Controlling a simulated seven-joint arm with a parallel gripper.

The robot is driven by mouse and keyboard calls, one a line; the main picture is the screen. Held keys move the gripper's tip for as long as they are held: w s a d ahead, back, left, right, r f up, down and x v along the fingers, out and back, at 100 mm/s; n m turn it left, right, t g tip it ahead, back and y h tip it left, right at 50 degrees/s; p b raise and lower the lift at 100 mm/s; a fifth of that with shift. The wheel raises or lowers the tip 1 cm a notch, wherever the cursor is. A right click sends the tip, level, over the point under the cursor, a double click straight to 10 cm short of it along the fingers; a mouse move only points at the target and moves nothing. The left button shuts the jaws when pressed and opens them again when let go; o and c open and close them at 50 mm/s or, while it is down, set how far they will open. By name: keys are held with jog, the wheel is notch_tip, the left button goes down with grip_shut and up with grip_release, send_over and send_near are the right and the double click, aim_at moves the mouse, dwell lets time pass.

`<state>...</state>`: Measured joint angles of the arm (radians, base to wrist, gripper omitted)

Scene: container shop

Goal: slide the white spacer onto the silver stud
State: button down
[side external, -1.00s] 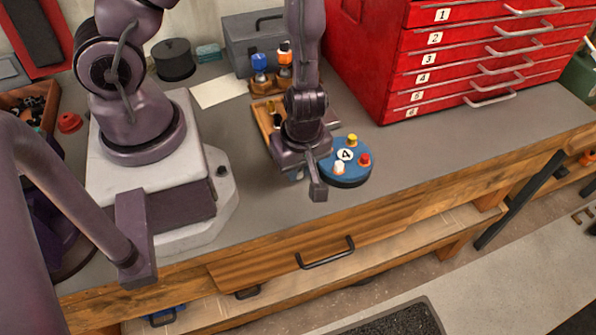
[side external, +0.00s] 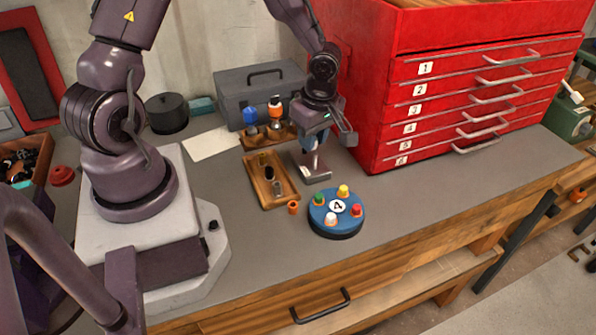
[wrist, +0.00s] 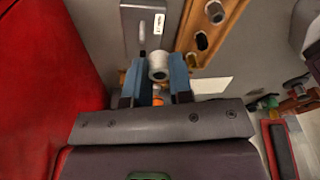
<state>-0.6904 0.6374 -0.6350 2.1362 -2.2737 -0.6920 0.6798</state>
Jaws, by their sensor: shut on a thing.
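A white spacer (wrist: 158,66) sits between the two blue fingers of my gripper (wrist: 157,78) in the wrist view, and the fingers are shut on it. A silver base block (wrist: 133,18) with a pale label lies just beyond the spacer. In the side view my gripper (side external: 311,143) is low over this silver block (side external: 318,176), which stands on the bench right of the wooden tray. A narrow upright piece shows on the block under the fingers; I cannot tell stud from finger there. Whether spacer and stud touch is hidden.
A blue round stand marked 4 (side external: 335,224) with coloured pegs is at the front. An orange ring (side external: 293,208) lies by the wooden tray (side external: 262,197). The red drawer cabinet (side external: 360,120) is close to the right. The right front bench top is clear.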

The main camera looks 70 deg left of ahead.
aim_at(315, 156)
jog(key=shift+w+a+r+m, duration=0.25)
jog(key=shift+w+a+m, duration=0.25)
jog(key=shift+a, duration=0.1)
jog(key=shift+w+a+r+m, duration=0.25)
jog(key=shift+w+a+m, duration=0.25)
jog(key=shift+a, duration=0.05)
jog(key=shift+f, duration=2.1)
jog(key=shift+f, duration=2.05)
jog(key=c, duration=0.9)
grip_release()
